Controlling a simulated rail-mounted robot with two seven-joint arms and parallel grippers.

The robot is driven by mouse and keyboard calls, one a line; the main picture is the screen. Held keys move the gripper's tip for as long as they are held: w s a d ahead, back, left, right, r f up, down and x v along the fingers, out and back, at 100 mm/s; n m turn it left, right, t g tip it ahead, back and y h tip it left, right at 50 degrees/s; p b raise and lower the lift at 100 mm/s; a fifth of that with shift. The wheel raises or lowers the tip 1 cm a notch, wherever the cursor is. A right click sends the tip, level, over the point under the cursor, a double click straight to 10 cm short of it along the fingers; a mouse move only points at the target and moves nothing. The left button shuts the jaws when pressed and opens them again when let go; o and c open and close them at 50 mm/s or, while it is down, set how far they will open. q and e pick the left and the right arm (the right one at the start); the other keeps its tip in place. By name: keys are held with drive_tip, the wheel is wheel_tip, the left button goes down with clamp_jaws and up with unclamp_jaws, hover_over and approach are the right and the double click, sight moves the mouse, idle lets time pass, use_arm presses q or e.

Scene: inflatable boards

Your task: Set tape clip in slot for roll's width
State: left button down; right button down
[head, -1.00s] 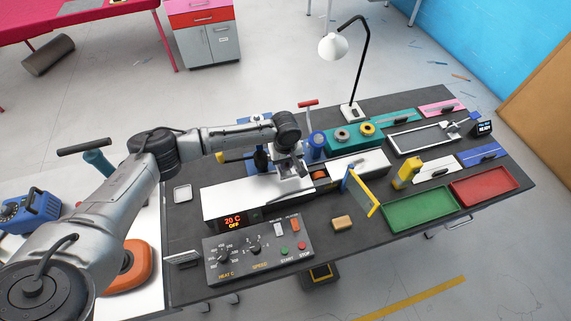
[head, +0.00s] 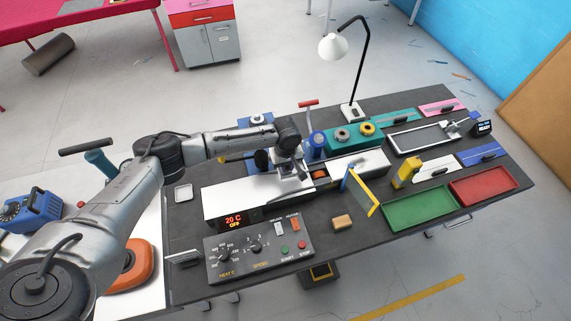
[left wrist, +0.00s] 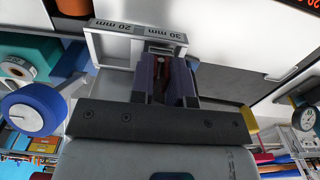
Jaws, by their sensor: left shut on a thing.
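My left gripper (head: 288,170) is low over the white machine (head: 235,198), near the gap in its top. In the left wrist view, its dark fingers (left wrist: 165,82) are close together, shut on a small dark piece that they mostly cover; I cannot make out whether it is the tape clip. Just beyond the fingertips is a light grey bracket (left wrist: 105,46) with a label strip (left wrist: 150,32) reading 20 mm and 30 mm. I cannot tell whether the held piece sits in a slot. My right gripper is not in view.
A yellow-edged panel (head: 365,191) and yellow block (head: 406,172) stand to the right. Green (head: 420,212) and red (head: 484,190) trays lie farther right. A lamp (head: 334,46) stands behind.

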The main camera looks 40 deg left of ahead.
use_arm(q)
drive_tip(key=c, duration=1.1)
unclamp_jaws()
drive_tip(key=shift+s+a+f, duration=0.15)
drive_tip(key=shift+s+f, duration=0.1)
drive_tip(key=shift+f, duration=0.4)
drive_tip(key=shift+w+r+b, duration=0.15)
drive_tip(key=shift+r+b, duration=0.25)
drive_tip(key=shift+r, duration=0.1)
wheel_tip(320, 180, up, 13)
drive_tip(key=s+d+f+m+t+h, duration=0.1)
drive_tip(key=s+d+f+m, duration=0.5)
drive_tip(key=d, duration=0.3)
drive_tip(key=s+d+f+m+t+h, duration=0.1)
drive_tip(key=s+d+f+m, duration=0.3)
drive_tip(key=s+d+f, duration=0.4)
drive_tip(key=s+a+m+y, duration=0.1)
drive_tip(key=s+a, duration=0.1)
drive_tip(key=s, duration=0.7)
drive_tip(key=s+a+r+m+t, duration=0.1)
drive_tip(key=s+a+m, duration=0.1)
drive_tip(key=s, duration=0.8)
drive_tip(key=shift+s+r+t+y, duration=0.15)
drive_tip(key=shift+r+t+y, duration=0.15)
drive_tip(key=shift+y, duration=0.1)
drive_tip(key=shift+a, duration=0.1)
